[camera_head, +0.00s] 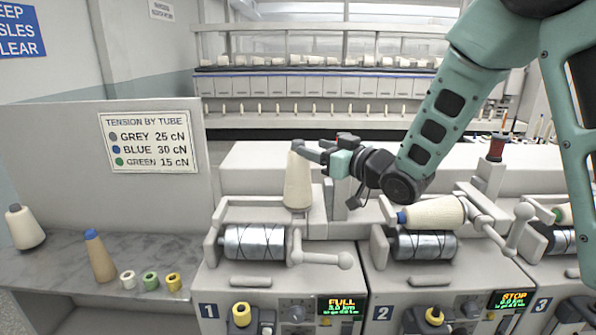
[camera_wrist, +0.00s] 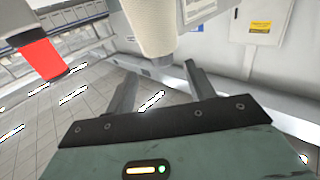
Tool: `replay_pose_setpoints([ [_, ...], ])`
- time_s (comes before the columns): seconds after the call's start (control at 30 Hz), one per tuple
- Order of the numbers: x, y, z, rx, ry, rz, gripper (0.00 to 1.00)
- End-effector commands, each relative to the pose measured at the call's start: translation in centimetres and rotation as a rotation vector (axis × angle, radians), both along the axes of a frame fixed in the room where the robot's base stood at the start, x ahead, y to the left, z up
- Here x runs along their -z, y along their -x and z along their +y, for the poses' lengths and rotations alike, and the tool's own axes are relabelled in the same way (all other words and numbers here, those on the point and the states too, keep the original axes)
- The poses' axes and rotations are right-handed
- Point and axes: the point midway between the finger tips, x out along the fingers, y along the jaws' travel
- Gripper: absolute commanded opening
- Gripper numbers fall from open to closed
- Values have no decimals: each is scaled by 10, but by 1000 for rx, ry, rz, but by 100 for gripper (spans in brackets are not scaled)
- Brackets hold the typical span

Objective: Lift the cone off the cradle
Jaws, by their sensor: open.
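A cream cone (camera_head: 298,182) stands upright, narrow end up, behind the bare drum (camera_head: 252,242) of position 1. Whether its base rests on anything is unclear. In the wrist view the cone (camera_wrist: 160,25) fills the top middle, its grey tip (camera_wrist: 163,62) pointing towards my jaws. My gripper (camera_head: 303,150) is at the cone's top, coming from the right. In the wrist view my gripper (camera_wrist: 160,78) is open, its fingers spread on either side of the tip, not visibly touching it. The position 1 cradle arm (camera_head: 318,258) is beside the drum; its display reads FULL.
A blue-tipped cone (camera_head: 432,214) lies at position 2, whose display reads STOP. A dark-tipped cone (camera_head: 24,227), a blue-tipped tube (camera_head: 99,256) and several small rolls stand on the left shelf (camera_head: 60,276). A red-topped post (camera_head: 496,150) rises at right.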

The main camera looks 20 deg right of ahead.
Motion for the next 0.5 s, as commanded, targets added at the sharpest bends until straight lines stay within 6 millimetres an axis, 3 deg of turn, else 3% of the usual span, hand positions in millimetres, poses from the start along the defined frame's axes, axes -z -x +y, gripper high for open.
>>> replay_pose_setpoints([
  [0.27, -4, -17, 11, -1, 0, 2, 54],
  [0.5, -7, -44, 27, -1, 1, 2, 54],
])
